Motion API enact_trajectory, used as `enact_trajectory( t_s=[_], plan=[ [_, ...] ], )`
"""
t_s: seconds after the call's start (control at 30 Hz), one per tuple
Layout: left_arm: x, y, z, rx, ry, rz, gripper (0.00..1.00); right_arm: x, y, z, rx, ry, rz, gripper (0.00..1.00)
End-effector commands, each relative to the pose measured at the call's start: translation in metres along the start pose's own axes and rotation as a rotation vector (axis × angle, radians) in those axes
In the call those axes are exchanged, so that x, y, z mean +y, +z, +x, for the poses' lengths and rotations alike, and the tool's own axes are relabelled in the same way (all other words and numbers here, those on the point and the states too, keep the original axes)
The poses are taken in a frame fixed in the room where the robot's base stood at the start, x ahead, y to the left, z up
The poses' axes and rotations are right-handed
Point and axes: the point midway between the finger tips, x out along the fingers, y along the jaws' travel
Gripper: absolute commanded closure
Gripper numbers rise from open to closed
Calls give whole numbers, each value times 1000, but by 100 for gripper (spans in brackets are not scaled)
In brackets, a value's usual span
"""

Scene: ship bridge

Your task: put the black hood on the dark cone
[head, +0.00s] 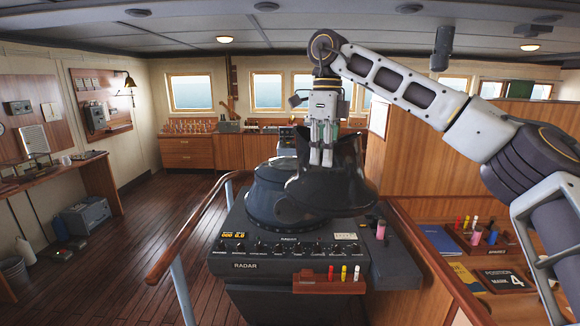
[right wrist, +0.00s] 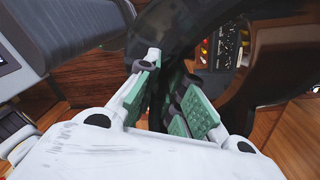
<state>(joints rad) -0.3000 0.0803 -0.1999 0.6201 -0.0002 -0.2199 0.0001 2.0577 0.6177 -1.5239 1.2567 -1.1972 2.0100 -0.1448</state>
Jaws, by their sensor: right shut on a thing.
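The dark cone (head: 264,192) is a round, dark stub on top of the radar console. The black hood (head: 343,186) is a glossy, flared black shell. It overlaps the right part of the cone in the head view and hides it there; I cannot tell whether they touch. My right gripper (head: 321,158) comes from above and is shut on the hood's upper edge. In the right wrist view, the green-padded fingers (right wrist: 168,103) sit on either side of the hood's dark wall (right wrist: 190,22). My left gripper is not in view.
The radar console (head: 236,267) has knobs and a small rack of coloured pens (head: 330,284) in front. A wooden handrail (head: 190,228) runs along its left. A desk with books and a pen tray (head: 478,238) stands at right. The floor at left is mostly clear.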

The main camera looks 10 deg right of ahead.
Motion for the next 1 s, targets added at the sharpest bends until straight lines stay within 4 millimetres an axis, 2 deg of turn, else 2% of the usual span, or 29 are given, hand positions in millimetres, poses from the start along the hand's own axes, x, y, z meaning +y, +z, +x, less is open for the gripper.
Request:
enact_trajectory(
  t_s=[1.0],
  plan=[
    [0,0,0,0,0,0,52,11,-13,1,-54,2,736,100]
  ],
)
